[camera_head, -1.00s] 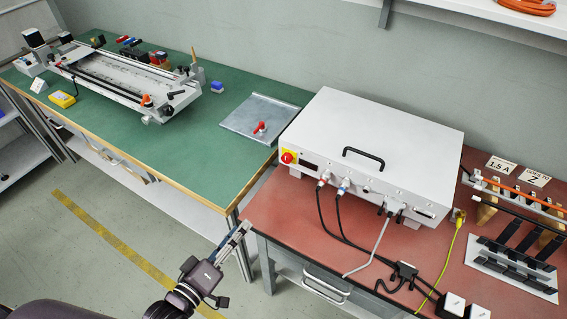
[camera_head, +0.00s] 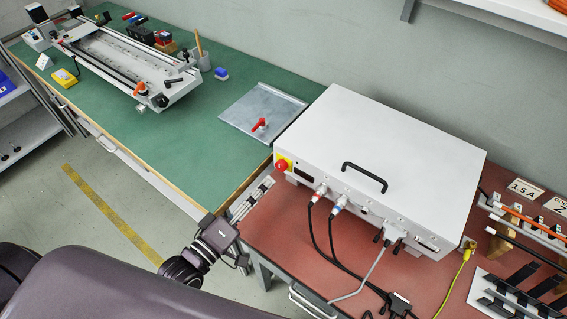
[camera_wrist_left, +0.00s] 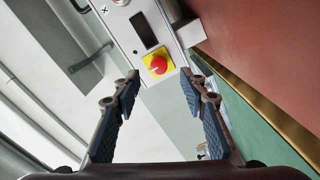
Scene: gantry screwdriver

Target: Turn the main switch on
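The main switch (camera_head: 282,165) is a red knob on a yellow plate at the left end of the front of the white control box (camera_head: 380,150). In the left wrist view the red knob (camera_wrist_left: 158,66) appears in the gap between the fingertips, beyond them. My left gripper (camera_head: 268,184) is just in front of and below the switch, apart from it as far as I can tell. In the left wrist view the left gripper (camera_wrist_left: 160,80) is open, with nothing between its blue-padded fingers. My right gripper is not in view.
Black and grey cables (camera_head: 318,235) hang from the box front, right of the switch. A black handle (camera_head: 364,177) is on the box top. The green bench (camera_head: 200,150) holds a metal plate with a red lever (camera_head: 260,124) and a rail device (camera_head: 125,62).

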